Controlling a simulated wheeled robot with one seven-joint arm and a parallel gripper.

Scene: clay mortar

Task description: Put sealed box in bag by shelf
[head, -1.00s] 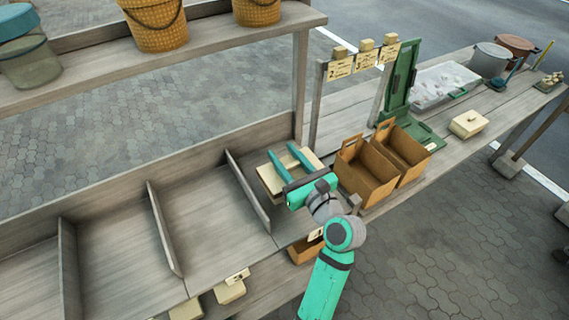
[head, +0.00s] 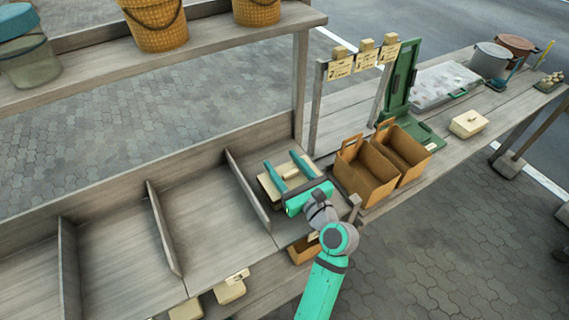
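A cream box (head: 290,174) with a small raised piece on its lid sits in the rightmost compartment of the wooden bench. My gripper (head: 281,167) is over it, its two teal fingers spread apart on either side of the raised piece. The fingers partly hide the box, and I cannot tell whether they touch it. Two open brown bags with handles stand side by side to the right, the nearer bag (head: 362,178) and the farther bag (head: 402,151). Another brown bag (head: 303,249) is lower down, partly hidden by my arm. A second cream box (head: 467,123) is farther right on the bench.
Wooden dividers (head: 247,188) separate the bench's empty left compartments. An upper shelf (head: 200,44) holds yellow baskets. A sign rack (head: 363,62), green press-like stand (head: 397,88), clear tray (head: 445,84) and pots (head: 491,60) are behind and right of the bags. More cream boxes (head: 229,291) are below.

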